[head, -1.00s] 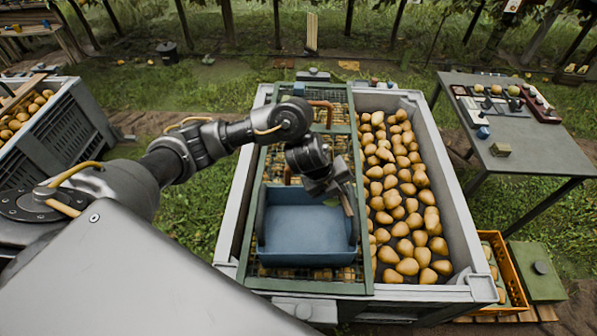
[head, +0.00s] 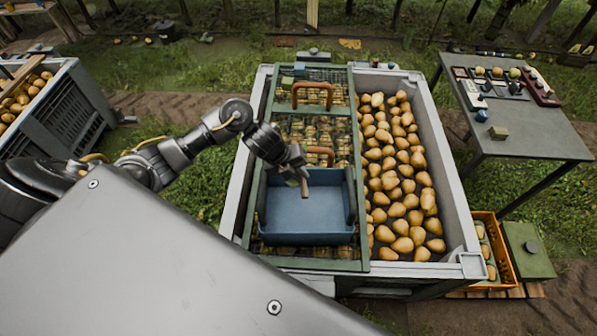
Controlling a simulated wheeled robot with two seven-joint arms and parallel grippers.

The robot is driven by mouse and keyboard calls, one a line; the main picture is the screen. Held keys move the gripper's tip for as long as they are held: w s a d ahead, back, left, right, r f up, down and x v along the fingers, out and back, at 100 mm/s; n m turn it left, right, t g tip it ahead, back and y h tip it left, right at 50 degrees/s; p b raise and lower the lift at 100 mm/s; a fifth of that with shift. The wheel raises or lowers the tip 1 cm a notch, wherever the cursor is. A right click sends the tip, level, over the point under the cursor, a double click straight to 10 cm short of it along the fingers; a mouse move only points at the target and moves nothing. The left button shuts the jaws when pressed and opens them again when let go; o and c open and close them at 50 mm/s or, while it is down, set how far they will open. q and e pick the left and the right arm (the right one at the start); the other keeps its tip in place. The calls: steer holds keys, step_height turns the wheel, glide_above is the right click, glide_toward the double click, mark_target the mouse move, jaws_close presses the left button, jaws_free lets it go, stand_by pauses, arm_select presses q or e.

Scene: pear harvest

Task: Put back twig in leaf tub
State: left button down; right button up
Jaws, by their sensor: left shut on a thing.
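My left gripper (head: 299,172) reaches in from the left and is shut on a short brown twig (head: 304,188). The twig points down below the fingers. The blue tub (head: 305,222) sits on the green frame over the large bin, and it looks empty. The gripper and twig are over the back part of the tub, left of its middle. I cannot tell how high the twig's lower end is above the tub floor. My right gripper is out of view.
The grey bin (head: 449,190) holds many pears on its right side. The green frame (head: 363,205) has mesh and brown handles (head: 312,86) behind the tub. A grey table (head: 540,135) with small items stands at the right. An orange crate (head: 507,262) is at the lower right.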

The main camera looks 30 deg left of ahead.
arm_select(q)
step_height(320, 180, down, 4)
steer(key=b, duration=0.3)
steer(key=c, duration=1.3)
jaws_free()
steer(key=v, duration=1)
steer(key=shift+a+r+p, duration=0.15)
steer(key=shift+r+p, duration=0.2)
